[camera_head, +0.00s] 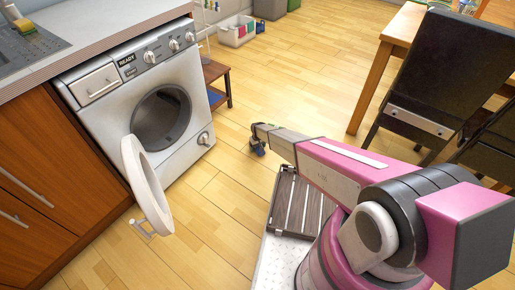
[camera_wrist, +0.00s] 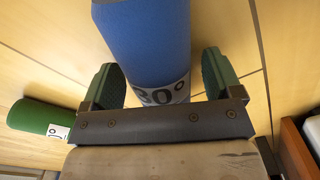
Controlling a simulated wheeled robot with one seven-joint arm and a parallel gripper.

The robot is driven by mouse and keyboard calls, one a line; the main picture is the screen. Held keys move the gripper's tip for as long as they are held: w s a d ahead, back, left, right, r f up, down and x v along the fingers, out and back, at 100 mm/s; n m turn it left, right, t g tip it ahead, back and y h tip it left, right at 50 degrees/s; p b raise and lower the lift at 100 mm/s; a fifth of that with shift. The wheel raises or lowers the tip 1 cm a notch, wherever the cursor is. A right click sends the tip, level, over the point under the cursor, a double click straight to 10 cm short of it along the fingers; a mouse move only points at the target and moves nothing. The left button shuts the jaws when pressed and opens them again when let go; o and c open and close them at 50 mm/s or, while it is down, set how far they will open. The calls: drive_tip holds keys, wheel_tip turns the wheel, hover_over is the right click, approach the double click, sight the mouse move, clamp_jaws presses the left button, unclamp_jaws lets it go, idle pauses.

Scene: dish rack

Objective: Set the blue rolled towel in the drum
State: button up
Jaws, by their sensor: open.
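The blue rolled towel (camera_wrist: 147,38) has a white label reading 30° and runs from the top of the wrist view down between my fingers. My gripper (camera_wrist: 169,82) is open, with one green pad on each side of the towel's near end. In the head view my gripper (camera_head: 258,140) is low over the floor, right of the washing machine (camera_head: 115,105). The drum (camera_head: 161,120) looks dark and empty through the open round door (camera_head: 146,185).
A green rolled towel (camera_wrist: 38,117) lies to the left in the wrist view. A low brown stand (camera_head: 217,82) is beside the machine. A white basket (camera_head: 236,36) stands farther back. A table (camera_head: 385,48) and dark chairs (camera_head: 440,80) are right. Floor before the machine is clear.

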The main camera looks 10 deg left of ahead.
drive_tip(key=c, duration=1.1)
drive_tip(key=shift+c, duration=0.2)
drive_tip(key=shift+r, duration=0.55)
drive_tip(key=r, duration=0.1)
drive_tip(key=s+r, duration=0.1)
drive_tip(key=r, duration=0.1)
drive_tip(key=shift+a+r, duration=0.15)
drive_tip(key=shift+r, duration=0.15)
drive_tip(key=s+a+r, duration=0.5)
drive_tip(key=s+r, duration=0.1)
drive_tip(key=s, duration=0.3)
drive_tip(key=shift+s+a, duration=0.15)
drive_tip(key=shift+r, duration=0.15)
